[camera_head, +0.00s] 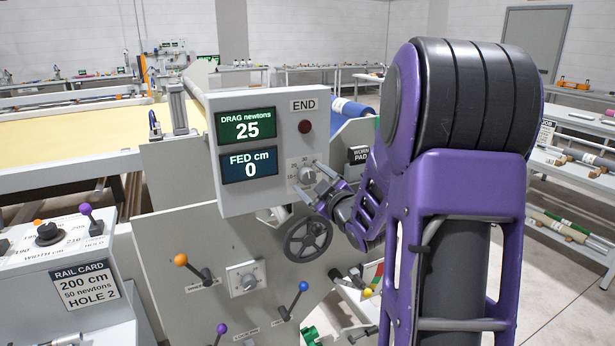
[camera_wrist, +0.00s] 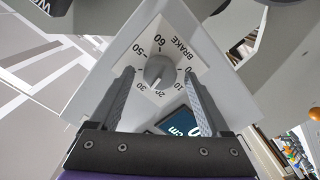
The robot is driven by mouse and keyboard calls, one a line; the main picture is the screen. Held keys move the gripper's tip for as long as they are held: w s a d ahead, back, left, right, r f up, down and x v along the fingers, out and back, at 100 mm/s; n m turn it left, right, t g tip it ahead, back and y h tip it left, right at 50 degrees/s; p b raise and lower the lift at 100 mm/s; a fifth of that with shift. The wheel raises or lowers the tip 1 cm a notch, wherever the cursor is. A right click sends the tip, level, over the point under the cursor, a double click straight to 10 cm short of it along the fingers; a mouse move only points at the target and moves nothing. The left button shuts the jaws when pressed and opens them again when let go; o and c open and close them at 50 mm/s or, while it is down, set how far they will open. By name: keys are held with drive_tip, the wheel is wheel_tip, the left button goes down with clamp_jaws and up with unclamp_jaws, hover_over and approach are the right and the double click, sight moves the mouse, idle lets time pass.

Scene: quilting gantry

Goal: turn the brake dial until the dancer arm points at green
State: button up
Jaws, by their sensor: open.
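The brake dial (camera_head: 307,174) is a small grey knob on a white scale plate, low on the right of the grey display box. In the wrist view the knob (camera_wrist: 160,69) shows with its numbers, and its pale mark points down near 20. My gripper (camera_head: 314,184) is open, and its two fingers (camera_wrist: 158,75) stand on either side of the knob in the picture; I cannot tell whether they touch it. A red and green coloured strip (camera_head: 375,274) shows low behind my arm, mostly hidden. I cannot make out the dancer arm's pointer clearly.
The display (camera_head: 247,127) reads drag 25 newtons, fed 0 cm. A rail card (camera_head: 87,288) reads 200 cm, 50 newtons, hole 2. A handwheel (camera_head: 308,241), an orange-knobbed lever (camera_head: 182,260) and a blue-knobbed lever (camera_head: 303,287) sit below the box.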

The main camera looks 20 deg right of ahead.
drive_tip(key=shift+c, duration=0.2)
clamp_jaws()
idle(0.3)
drive_tip(key=shift+m, duration=0.4)
drive_tip(key=m+b, duration=0.1)
drive_tip(key=m, duration=0.1)
drive_tip(key=shift+m, duration=0.3)
drive_tip(key=shift+r+m, duration=0.1)
drive_tip(key=shift+m, duration=1.5)
